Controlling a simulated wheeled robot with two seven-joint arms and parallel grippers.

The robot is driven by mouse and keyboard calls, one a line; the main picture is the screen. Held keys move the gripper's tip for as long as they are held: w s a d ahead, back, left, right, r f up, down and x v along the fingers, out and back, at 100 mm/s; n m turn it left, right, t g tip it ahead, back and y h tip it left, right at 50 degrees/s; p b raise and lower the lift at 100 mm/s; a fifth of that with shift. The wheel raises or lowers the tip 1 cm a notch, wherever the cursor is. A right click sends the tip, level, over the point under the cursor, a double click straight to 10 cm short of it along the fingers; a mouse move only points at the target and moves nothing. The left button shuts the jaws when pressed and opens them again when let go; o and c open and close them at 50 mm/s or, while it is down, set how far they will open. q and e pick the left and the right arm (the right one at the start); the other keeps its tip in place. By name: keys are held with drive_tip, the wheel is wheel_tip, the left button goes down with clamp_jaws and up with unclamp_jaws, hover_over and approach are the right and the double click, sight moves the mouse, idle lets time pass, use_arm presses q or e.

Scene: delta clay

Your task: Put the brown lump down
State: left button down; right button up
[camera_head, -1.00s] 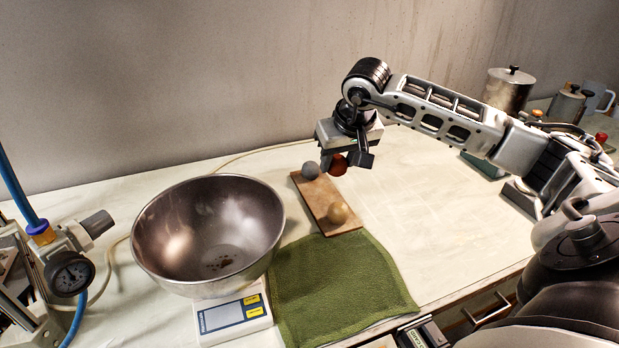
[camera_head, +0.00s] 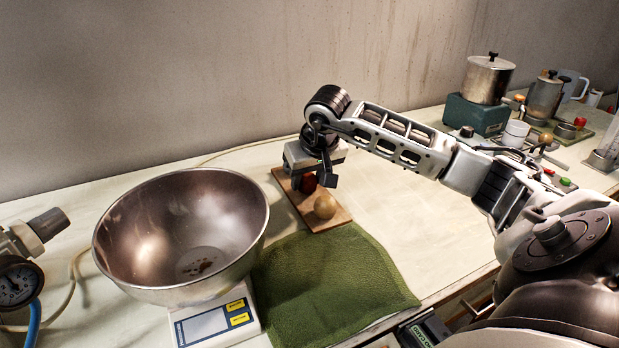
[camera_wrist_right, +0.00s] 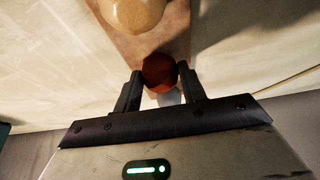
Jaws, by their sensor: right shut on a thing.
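The brown lump (camera_head: 309,182), a reddish-brown ball, is between the fingers of my right gripper (camera_head: 312,184), which is shut on it. The right wrist view shows the lump (camera_wrist_right: 159,72) pinched between both fingertips (camera_wrist_right: 160,80). The gripper is low over the far end of a wooden board (camera_head: 341,219). I cannot tell whether the lump touches the board. A tan lump (camera_head: 325,206) sits on the board's near end; it also shows in the right wrist view (camera_wrist_right: 134,10). The grey lump is hidden in the head view. My left gripper is not in view.
A large metal bowl (camera_head: 120,235) stands on a scale (camera_head: 217,322) to the left. A green cloth (camera_head: 325,280) lies in front of the board. Pots (camera_head: 487,80) and small items stand at the back right. The table right of the board is clear.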

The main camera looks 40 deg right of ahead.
drive_tip(key=o, duration=1.1)
drive_tip(key=shift+f, duration=0.15)
drive_tip(key=shift+r, duration=0.25)
drive_tip(key=v, duration=1.2)
drive_tip(key=shift+w, duration=0.1)
